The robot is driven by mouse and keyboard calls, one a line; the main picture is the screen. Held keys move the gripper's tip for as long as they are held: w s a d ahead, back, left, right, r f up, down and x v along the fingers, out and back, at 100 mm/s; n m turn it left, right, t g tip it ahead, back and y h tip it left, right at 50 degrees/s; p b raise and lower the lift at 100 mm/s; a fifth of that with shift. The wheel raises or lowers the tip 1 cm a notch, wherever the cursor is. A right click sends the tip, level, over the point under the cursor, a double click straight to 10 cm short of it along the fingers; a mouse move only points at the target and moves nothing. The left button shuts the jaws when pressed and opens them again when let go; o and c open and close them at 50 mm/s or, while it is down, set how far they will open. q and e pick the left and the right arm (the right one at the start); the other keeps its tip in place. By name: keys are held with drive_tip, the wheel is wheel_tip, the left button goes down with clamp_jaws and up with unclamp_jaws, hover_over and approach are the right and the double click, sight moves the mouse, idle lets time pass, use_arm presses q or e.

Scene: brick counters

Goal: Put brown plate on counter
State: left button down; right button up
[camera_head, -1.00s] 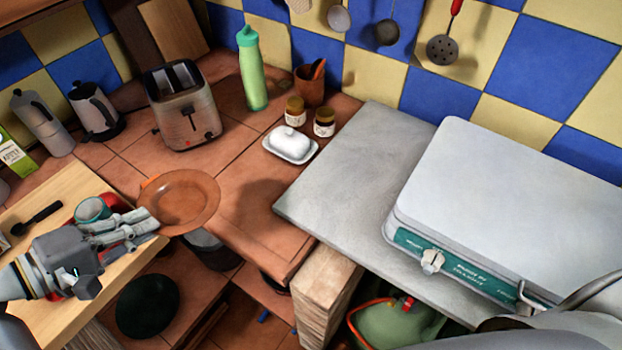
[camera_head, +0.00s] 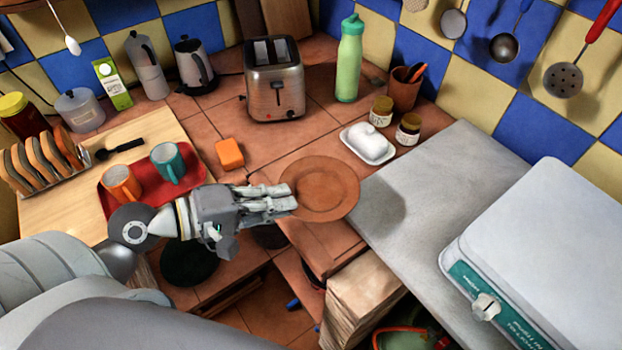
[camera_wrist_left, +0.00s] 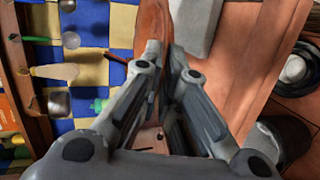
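The brown plate (camera_head: 322,188) is a round, flat, reddish-brown dish in the head view. My left gripper (camera_head: 285,199) is shut on its left rim and holds it over the tiled counter (camera_head: 325,245), near the grey slab. The plate casts a shadow on the slab's left end, and I cannot tell its exact height. In the left wrist view the plate (camera_wrist_left: 153,25) shows nearly edge-on between the fingers. My right gripper is not in view.
A grey slab (camera_head: 440,185) lies to the right, with a white appliance (camera_head: 560,240) on it. A butter dish (camera_head: 368,143), two jars and a toaster (camera_head: 275,80) stand behind. A red tray (camera_head: 145,195) with two mugs and an orange block (camera_head: 229,153) are left.

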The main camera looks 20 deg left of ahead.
use_arm(q)
drive_tip(key=w+a+f+b, duration=0.1)
drive_tip(key=w+a+f, duration=0.1)
drive_tip(key=w+f, duration=0.1)
drive_tip(key=w+a+f+b, duration=0.2)
drive_tip(key=w+f, duration=0.1)
drive_tip(key=w, duration=0.1)
drive_tip(key=w+a+f+b, duration=0.2)
drive_tip(key=w+f, duration=0.1)
drive_tip(key=w, duration=0.1)
drive_tip(key=shift+w+a, duration=0.1)
drive_tip(key=shift+a, duration=0.2)
drive_tip(key=shift+w+a+f+b, duration=0.2)
drive_tip(key=shift+w+f+b, duration=0.15)
drive_tip(key=shift+f, duration=0.1)
wheel_tip(320, 180, down, 3)
